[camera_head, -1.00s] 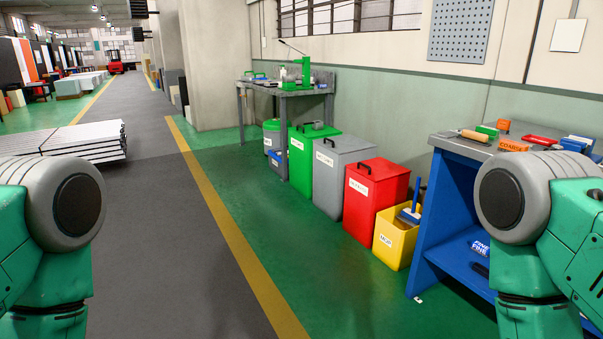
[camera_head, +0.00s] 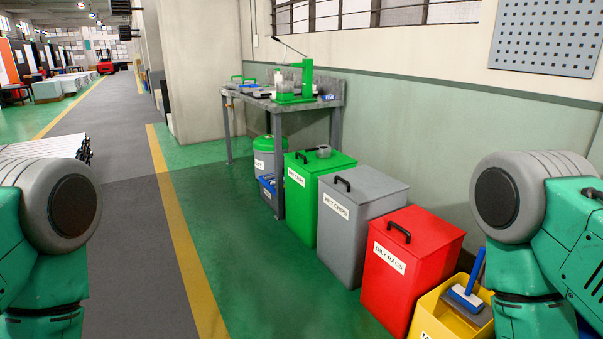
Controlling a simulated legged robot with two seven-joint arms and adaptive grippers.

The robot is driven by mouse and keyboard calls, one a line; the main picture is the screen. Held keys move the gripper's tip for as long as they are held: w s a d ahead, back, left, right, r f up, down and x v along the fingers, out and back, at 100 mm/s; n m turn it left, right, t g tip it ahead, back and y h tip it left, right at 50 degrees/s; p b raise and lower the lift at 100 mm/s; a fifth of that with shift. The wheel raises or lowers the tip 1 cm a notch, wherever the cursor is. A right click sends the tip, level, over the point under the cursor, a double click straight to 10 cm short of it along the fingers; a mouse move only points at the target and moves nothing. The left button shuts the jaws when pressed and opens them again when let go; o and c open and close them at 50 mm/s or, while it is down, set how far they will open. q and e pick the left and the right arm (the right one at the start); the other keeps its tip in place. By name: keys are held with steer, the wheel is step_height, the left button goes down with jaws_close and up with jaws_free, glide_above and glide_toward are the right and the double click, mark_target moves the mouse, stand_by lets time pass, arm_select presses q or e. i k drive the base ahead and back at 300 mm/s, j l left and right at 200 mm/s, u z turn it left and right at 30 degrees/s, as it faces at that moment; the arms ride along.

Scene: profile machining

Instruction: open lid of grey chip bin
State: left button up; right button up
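The grey chip bin (camera_head: 345,236) stands on the floor right of the picture's middle, between a green bin (camera_head: 304,215) and a red bin (camera_head: 398,278). Its grey lid (camera_head: 370,186) is closed and has a black handle near the front edge. A white label on its front seems to read "WET CHIPS". My arms show at the left and right picture edges, well apart from the bin. Both grippers are out of the picture.
A grey workbench (camera_head: 335,88) with a green stand stands behind the green bin. A yellow bin (camera_head: 428,310) with a blue-handled brush is at the lower right. The green floor (camera_head: 260,280) in front of the bins is clear. Stacked bars (camera_head: 45,147) lie at left.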

mark_target(363, 183)
steer(key=i+z, duration=0.15)
steer(key=i, duration=0.25)
steer(key=i+j+z, duration=0.15)
steer(key=i, duration=0.3)
steer(key=i+j+z, duration=0.15)
steer(key=i, duration=0.25)
steer(key=i+j+z, duration=0.15)
steer(key=i, duration=0.25)
